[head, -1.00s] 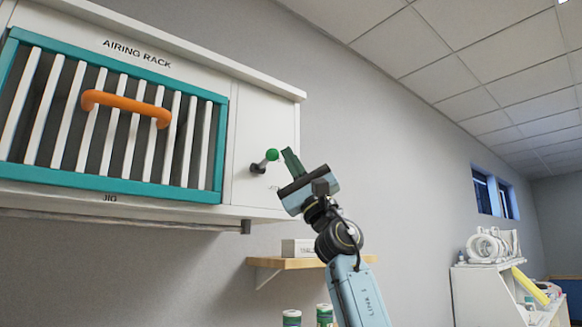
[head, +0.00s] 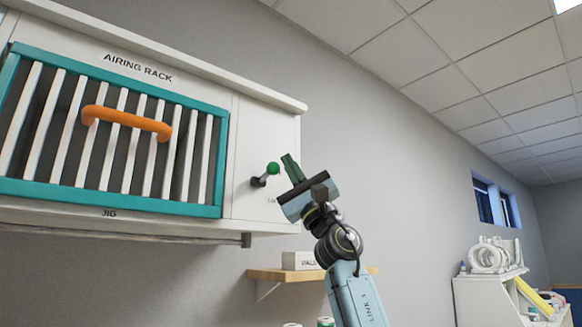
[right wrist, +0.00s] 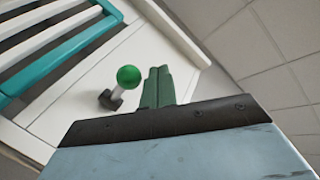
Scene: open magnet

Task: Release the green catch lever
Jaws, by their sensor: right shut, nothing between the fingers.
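The green catch lever (head: 272,169) is a short stem with a green ball knob on the white panel right of the barred door. It also shows in the right wrist view (right wrist: 128,77), its stem running from a dark base to the knob. My right gripper (head: 287,158) is shut and empty, its green fingers side by side just right of the knob. In the right wrist view the fingers (right wrist: 158,72) stand close to the right of the knob, with a small gap in the picture. My left gripper is not in view.
The airing rack cabinet (head: 262,108) hangs on the wall, its teal-framed barred door (head: 221,150) bearing an orange handle (head: 127,119). A wooden shelf (head: 262,274) with a white box (head: 298,261) is below. Wall space right of the cabinet is clear.

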